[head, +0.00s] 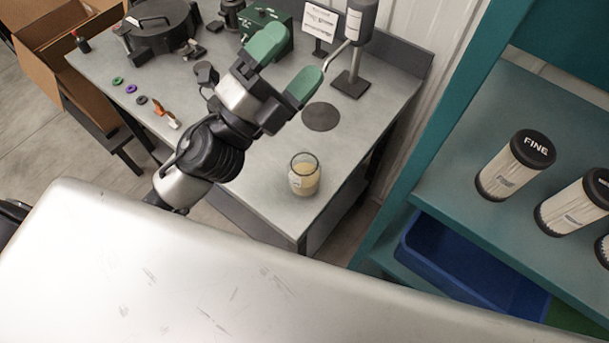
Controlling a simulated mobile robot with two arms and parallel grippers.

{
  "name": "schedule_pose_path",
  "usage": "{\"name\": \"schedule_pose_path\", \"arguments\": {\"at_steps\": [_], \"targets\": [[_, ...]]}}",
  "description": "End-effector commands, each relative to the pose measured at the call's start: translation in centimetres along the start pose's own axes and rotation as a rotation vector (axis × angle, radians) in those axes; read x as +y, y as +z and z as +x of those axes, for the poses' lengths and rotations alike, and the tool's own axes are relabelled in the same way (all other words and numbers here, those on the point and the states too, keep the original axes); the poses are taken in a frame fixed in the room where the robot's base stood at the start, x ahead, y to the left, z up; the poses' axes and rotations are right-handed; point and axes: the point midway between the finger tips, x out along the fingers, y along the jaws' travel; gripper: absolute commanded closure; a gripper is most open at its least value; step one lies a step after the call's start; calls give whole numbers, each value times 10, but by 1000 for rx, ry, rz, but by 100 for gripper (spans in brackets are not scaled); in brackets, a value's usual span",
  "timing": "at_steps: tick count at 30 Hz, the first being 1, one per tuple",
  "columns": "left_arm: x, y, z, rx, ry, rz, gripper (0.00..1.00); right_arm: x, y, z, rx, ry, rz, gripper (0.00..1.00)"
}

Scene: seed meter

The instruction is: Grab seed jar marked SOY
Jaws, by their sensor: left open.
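A glass jar (304,174) with pale yellow contents stands upright on the near right part of the grey workbench (255,200). It has a small label, but I cannot read the marking. My left gripper (285,68) has green fingers spread apart, with nothing between them. It is over the bench, farther back than the jar and not touching it. My right gripper is not in view.
A round dark disc (320,117) lies behind the jar, near a dispenser on a stand (354,60). A teal shelf (480,150) at right holds cylinders, one marked FINE (515,165). A blue bin (465,270) sits below. The bench around the jar is clear.

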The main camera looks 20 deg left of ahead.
Motion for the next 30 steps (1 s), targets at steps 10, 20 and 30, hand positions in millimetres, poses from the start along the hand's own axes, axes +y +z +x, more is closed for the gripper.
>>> {"name": "schedule_pose_path", "arguments": {"at_steps": [10, 20, 30], "targets": [[53, -81, -43, 1097, 210, 891, 10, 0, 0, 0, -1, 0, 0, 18], [91, 7, -97, 1559, 724, 1378, 10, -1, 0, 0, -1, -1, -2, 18], [129, 15, -102, 1598, 804, 1415, 10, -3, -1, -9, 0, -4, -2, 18]]}}
